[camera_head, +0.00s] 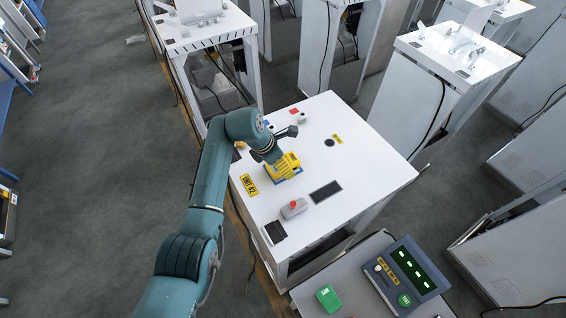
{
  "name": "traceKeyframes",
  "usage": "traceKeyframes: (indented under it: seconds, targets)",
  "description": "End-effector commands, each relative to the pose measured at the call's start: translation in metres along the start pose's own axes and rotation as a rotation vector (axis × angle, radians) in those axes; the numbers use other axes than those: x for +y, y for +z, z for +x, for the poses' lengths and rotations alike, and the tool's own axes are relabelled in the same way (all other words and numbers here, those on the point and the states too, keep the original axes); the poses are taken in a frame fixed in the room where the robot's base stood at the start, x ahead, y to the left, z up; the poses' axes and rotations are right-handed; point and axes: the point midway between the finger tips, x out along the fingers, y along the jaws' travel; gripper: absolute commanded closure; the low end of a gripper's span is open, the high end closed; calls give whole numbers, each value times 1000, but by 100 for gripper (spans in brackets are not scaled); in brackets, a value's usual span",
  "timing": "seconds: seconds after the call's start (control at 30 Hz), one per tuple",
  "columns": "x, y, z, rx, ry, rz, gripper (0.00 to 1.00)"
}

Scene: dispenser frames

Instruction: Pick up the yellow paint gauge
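The yellow paint gauge (288,167) is a small boxy yellow device on the white top of a cabinet (365,165). A blue part shows along its lower edge. My teal arm reaches up from the bottom of the picture and bends down over the cabinet top. My gripper (272,155) is at the gauge's upper left side, close to it or touching it; I cannot tell which. The fingers are mostly hidden by the wrist and blend with the gauge, so their opening is not clear.
A grey box with a red button (293,208), a dark panel (325,192) and a yellow label (249,184) are on the same top. A green box (328,298) and a control panel (406,275) stand at the front. Other white cabinets (440,62) stand behind.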

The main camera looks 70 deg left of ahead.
Motion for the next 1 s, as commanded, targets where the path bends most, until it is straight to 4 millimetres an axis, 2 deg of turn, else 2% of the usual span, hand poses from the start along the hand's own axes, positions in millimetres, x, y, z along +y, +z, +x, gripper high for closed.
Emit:
traceKeyframes:
  seconds: [0.1,0.2,1.0]
  targets:
    - [0,1,17,1,-1,2,9]
    - [0,1,22,0,1,2,9]
    - [0,-2,27,0,1,1,9]
